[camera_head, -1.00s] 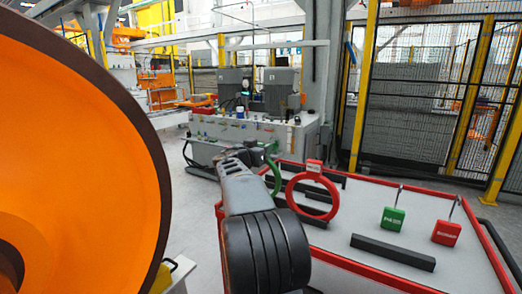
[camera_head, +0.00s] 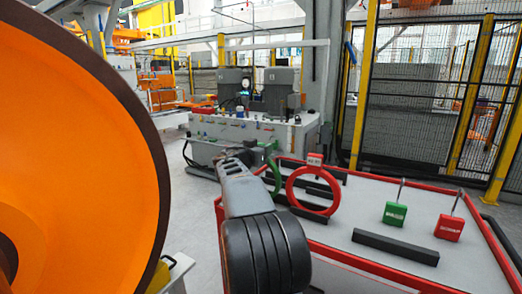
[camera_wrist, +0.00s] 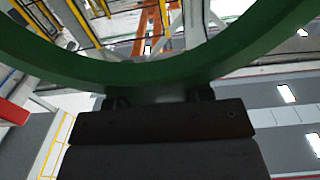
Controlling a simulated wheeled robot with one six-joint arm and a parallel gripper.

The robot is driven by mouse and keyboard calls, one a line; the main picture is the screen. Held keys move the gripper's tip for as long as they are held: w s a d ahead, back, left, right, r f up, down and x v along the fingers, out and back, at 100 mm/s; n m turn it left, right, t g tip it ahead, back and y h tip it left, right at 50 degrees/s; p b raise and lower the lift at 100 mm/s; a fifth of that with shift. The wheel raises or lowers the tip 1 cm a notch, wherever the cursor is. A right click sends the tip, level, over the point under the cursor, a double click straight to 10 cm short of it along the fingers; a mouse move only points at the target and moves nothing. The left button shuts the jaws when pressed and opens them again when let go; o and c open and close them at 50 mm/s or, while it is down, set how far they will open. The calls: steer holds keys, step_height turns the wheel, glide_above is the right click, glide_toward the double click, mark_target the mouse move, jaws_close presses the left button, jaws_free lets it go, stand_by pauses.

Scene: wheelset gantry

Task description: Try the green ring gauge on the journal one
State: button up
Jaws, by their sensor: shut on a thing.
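My gripper (camera_wrist: 158,100) is shut on the green ring gauge (camera_wrist: 150,75), whose lower arc curves across the top of the wrist view. In the head view only part of the green ring (camera_head: 276,176) shows, beyond my dark arm, which hides the jaws. A large orange wheel (camera_head: 90,150) with a dark rim fills the left of the head view. The ring is to the right of this wheel and apart from it in the picture. No journal can be clearly made out; a dark round part shows at the wheel's lower left edge.
A red-edged table (camera_head: 330,240) at right bears a red ring gauge (camera_head: 289,190), dark bars (camera_head: 395,248), a green padlock-like block (camera_head: 395,213) and a red one (camera_head: 449,227). A grey machine bench (camera_head: 250,130) stands behind. Yellow-posted mesh fencing (camera_head: 430,90) closes the back right.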

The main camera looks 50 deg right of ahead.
steer(key=shift+f, duration=0.15)
steer(key=o, duration=1)
steer(key=shift+o, duration=0.2)
steer(key=shift+a, duration=0.1)
steer(key=b+v, duration=0.1)
steer(key=v, duration=1.2)
steer(key=shift+a+b, duration=0.3)
steer(key=shift+b, duration=0.05)
steer(key=shift+s, duration=0.1)
